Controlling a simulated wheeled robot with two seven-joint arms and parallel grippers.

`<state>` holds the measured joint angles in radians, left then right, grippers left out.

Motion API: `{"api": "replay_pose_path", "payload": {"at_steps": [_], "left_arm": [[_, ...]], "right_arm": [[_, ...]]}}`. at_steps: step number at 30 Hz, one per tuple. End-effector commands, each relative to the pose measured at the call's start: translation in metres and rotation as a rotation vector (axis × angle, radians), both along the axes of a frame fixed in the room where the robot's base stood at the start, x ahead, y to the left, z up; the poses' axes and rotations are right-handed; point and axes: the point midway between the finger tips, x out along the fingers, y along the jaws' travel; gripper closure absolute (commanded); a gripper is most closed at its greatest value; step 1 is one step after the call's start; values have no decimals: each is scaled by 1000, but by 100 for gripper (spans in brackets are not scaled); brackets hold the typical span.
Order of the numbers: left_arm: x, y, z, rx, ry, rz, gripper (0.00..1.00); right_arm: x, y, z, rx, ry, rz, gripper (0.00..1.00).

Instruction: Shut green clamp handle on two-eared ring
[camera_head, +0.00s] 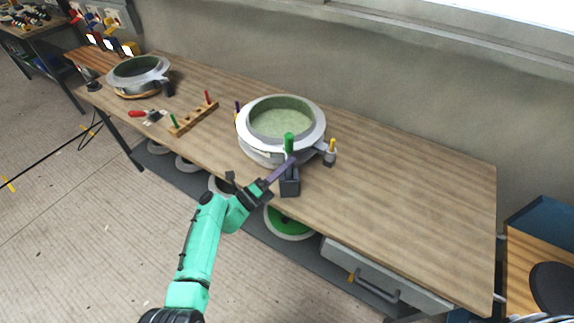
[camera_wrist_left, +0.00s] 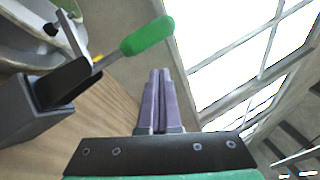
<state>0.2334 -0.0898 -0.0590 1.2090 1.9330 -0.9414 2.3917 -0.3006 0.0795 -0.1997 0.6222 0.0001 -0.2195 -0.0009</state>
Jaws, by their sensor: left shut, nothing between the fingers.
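The grey-white ring mould (camera_head: 258,151) with a pale green inside stands on the wooden table. At its front is a clamp with a green handle (camera_head: 289,144), which stands upright above a dark grey clamp block (camera_head: 290,183). In the left wrist view the green handle (camera_wrist_left: 147,37) sticks out from the clamp's dark arm (camera_wrist_left: 66,83). My left gripper (camera_head: 292,161) is shut and empty, its purple fingers beside the clamp just below the green handle. In the left wrist view its fingertips (camera_wrist_left: 160,72) appear apart from the handle; contact cannot be told from the head view. My right gripper is not in view.
A yellow-handled clamp (camera_head: 331,150) is at the ring's right and a purple handle (camera_head: 237,107) at its left. A wooden peg rack (camera_head: 194,120), a red-handled tool (camera_head: 138,114) and a second ring mould (camera_head: 139,80) are farther left. The table's right part is clear.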

Motion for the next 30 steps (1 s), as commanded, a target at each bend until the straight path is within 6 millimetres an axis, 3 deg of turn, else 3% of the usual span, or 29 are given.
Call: {"api": "replay_pose_path", "payload": {"at_steps": [11,24,30], "left_arm": [[-6,8,-4,0,2,1,100],[-71,99,-38,2,1,0,100],[-82,114,-39,0,-1,-1,100]], "right_arm": [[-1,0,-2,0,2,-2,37],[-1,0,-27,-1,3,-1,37],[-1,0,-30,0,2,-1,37]]}}
